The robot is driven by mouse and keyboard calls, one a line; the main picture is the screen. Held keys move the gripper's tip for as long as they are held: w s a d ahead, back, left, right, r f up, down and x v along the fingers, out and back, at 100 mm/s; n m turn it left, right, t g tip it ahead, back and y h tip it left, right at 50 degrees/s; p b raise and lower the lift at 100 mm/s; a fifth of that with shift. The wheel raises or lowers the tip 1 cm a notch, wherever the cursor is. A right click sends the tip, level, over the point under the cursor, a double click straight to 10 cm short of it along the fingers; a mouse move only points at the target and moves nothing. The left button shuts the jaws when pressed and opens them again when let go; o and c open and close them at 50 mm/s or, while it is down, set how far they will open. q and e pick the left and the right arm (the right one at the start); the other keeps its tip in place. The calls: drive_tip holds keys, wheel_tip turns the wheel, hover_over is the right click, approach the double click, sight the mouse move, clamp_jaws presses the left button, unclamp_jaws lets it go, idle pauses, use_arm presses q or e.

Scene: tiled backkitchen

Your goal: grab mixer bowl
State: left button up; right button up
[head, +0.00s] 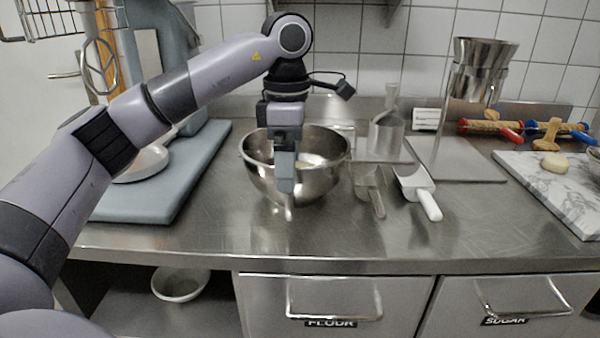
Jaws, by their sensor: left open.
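The mixer bowl (325,181) is a shiny metal bowl standing upright on the steel counter, near the middle of the head view. My left gripper (288,208) points down at the bowl's near side, in front of its wall and rim. It is open, with its fingers lined up one behind the other from this angle. I cannot tell whether a finger touches the bowl. Part of the bowl's front and rim is hidden behind the gripper. My right gripper does not show.
A metal scoop (370,188) and a white scoop (418,186) lie just right of the bowl. A grey mixer base (190,180) stands left. A marble board (560,190) with dough lies at the right. Counter (490,225) before it is clear.

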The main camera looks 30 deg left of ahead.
use_arm(q)
wheel_tip(320, 180, down, 6)
drive_tip(key=shift+w+f, duration=0.1)
clamp_jaws()
drive_tip(key=shift+r, duration=0.2)
